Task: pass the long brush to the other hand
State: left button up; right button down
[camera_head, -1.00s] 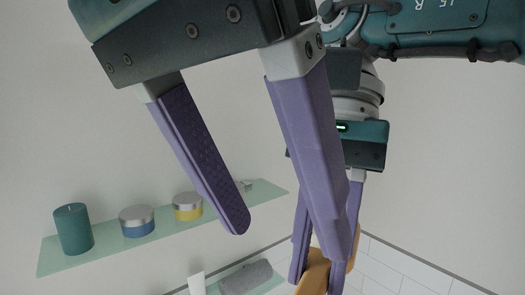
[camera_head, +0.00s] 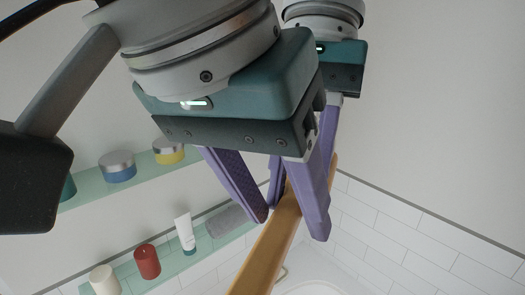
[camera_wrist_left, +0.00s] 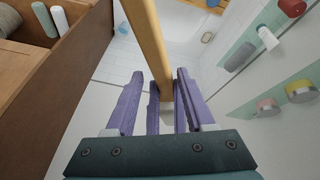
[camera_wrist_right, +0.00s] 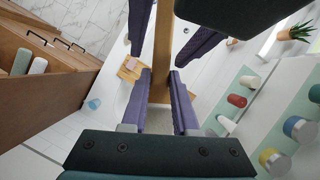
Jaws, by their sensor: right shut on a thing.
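The long brush shows its light wooden handle (camera_head: 266,248) running from the bottom of the head view up between the grippers. My right gripper (camera_wrist_right: 161,76) is shut on the handle, behind my left gripper in the head view. My left gripper (camera_head: 290,227) is open, its purple fingers on either side of the handle. In the left wrist view the handle (camera_wrist_left: 148,40) passes between the left fingers (camera_wrist_left: 160,74) with a gap on each side. In the right wrist view the handle (camera_wrist_right: 163,45) runs up between the left fingers. The bristles cannot be made out.
Glass wall shelves hold a red candle (camera_head: 147,261), a white candle (camera_head: 105,280), a tube (camera_head: 185,233), a rolled grey towel (camera_head: 226,220) and jars (camera_head: 118,166). A wooden cabinet (camera_wrist_left: 62,80) stands at the left in the wrist views. White tiles (camera_head: 385,240) line the wall.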

pick_arm(q)
jog(key=shift+d, duration=0.1)
grip_shut()
jog(key=shift+s, duration=0.1)
pick_arm(e)
jog(key=c, duration=0.6)
grip_release()
